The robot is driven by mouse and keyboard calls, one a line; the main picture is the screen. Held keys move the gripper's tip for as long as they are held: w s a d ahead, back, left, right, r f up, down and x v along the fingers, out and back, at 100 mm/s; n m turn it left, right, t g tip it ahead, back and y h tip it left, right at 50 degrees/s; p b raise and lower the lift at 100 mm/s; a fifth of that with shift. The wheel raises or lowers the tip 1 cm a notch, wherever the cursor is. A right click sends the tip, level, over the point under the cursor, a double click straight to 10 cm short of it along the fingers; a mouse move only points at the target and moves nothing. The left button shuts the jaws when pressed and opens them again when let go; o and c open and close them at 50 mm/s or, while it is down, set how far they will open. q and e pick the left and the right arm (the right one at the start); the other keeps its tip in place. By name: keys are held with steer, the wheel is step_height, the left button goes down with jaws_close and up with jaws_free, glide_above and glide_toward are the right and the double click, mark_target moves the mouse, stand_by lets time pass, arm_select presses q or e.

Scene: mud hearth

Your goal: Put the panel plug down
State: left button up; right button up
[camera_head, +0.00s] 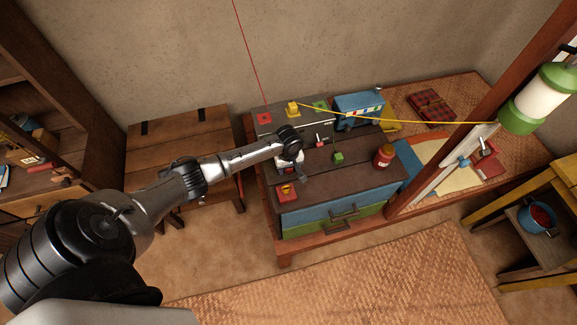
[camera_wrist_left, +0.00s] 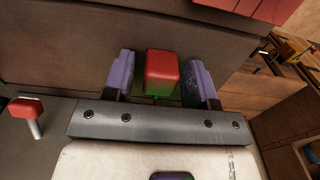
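My left gripper (camera_head: 302,176) is low over the front left of the dark chest top (camera_head: 325,182). In the left wrist view its purple fingers (camera_wrist_left: 163,78) stand on both sides of a block (camera_wrist_left: 162,72) with a red face and a green lower edge. A narrow gap shows at each side, so the fingers look open around it. I take this block for the panel plug, but cannot be sure. In the head view a small red and yellow piece (camera_head: 287,191) lies on the chest just in front of the gripper. My right gripper is not in view.
A red-tipped lever (camera_head: 320,139) stands behind the gripper; a green cube (camera_head: 338,157) and a red jar (camera_head: 383,156) are to its right. A yellow block (camera_head: 293,108) with a yellow cord sits on the grey panel. A green-white lantern (camera_head: 540,98) hangs right.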

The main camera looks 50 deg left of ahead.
arm_select(q)
steer(key=shift+o, duration=0.2)
steer(key=shift+r, duration=0.5)
step_height(320, 180, up, 12)
steer(key=p, duration=0.1)
steer(key=shift+r, duration=0.1)
stand_by(0.6)
